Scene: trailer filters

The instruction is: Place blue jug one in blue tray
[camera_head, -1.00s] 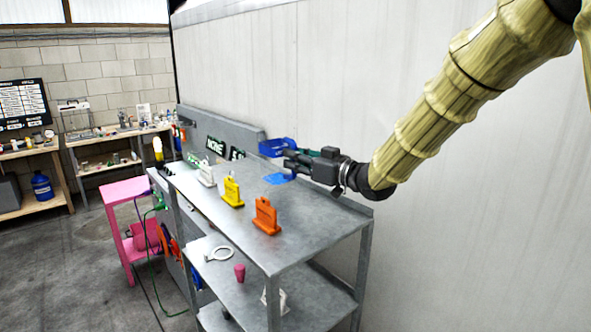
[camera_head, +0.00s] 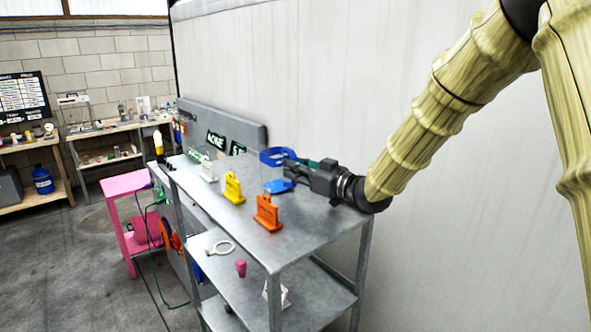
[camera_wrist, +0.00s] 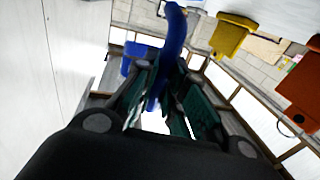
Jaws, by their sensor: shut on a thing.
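My gripper (camera_head: 290,171) is over the far right part of the grey metal table and is shut on a blue curved piece, which I take to be the blue jug (camera_head: 272,155). In the wrist view the blue jug (camera_wrist: 173,30) shows as a curved blue strip running between the fingers (camera_wrist: 158,95). A lower blue piece (camera_head: 278,187), perhaps the blue tray, shows just below the gripper at the tabletop. Another blue patch (camera_wrist: 130,55) shows left of the fingers in the wrist view. The fingers hide part of the jug.
An orange stand (camera_head: 268,214), a yellow stand (camera_head: 233,188) and a white stand (camera_head: 208,171) line the table's left side. Dark signs stand along the back panel. The pale wall is close behind the table. The table's front right is clear.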

